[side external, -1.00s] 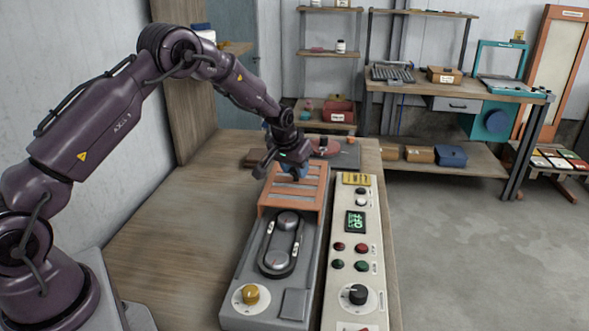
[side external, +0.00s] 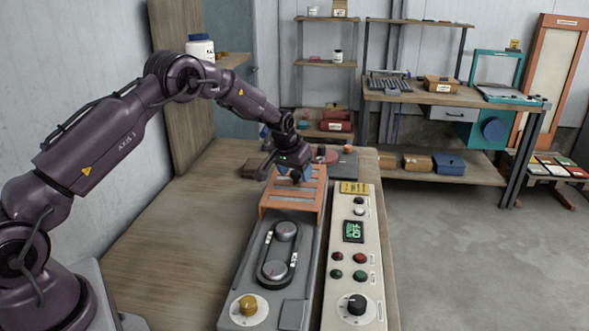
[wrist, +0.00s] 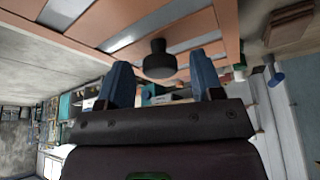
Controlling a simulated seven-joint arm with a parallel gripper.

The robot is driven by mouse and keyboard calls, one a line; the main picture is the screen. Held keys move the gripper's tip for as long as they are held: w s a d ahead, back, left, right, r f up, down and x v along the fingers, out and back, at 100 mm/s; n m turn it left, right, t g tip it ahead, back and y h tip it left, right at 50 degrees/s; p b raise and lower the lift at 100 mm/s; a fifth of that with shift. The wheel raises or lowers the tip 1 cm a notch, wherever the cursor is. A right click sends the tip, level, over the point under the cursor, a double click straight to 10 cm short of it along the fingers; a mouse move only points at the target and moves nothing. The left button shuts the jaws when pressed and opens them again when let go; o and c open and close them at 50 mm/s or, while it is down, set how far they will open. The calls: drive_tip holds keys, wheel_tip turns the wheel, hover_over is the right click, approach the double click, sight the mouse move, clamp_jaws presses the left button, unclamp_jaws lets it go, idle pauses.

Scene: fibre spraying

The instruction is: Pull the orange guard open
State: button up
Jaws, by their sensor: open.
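The orange slatted guard (side external: 293,192) sits over the far part of the grey machine. Its slats fill the top of the wrist view (wrist: 185,18), with a dark round knob (wrist: 159,62) standing out from them. My gripper (side external: 291,172) is at the guard's far half in the side view. In the wrist view my gripper (wrist: 161,85) is open, its two blue fingers on either side of the knob with clear gaps. Whether the fingertips reach past the knob is hard to tell. In front of the guard, a belt on two grey pulleys (side external: 278,270) is exposed.
A cream control panel (side external: 355,280) with buttons and a display stands right of the machine. A yellow knob (side external: 248,305) is at the machine's near end. The wooden table (side external: 180,225) is clear on the left.

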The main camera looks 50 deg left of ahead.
drive_tip(key=v, duration=1.3)
drive_tip(key=s+d+r+m, duration=0.1)
drive_tip(key=s+d+r, duration=0.2)
drive_tip(key=s, duration=0.7)
drive_tip(key=s+d+r+m+t+h, duration=0.1)
drive_tip(key=s+d+r, duration=0.3)
drive_tip(key=s+d, duration=0.4)
drive_tip(key=s+d+r+m, duration=0.2)
drive_tip(key=s+d+r, duration=0.2)
drive_tip(key=s, duration=1)
drive_tip(key=shift+d+r+m+h, duration=0.2)
drive_tip(key=shift+d+m+h, duration=0.15)
drive_tip(key=shift+d, duration=0.7)
drive_tip(key=shift+o, duration=0.3)
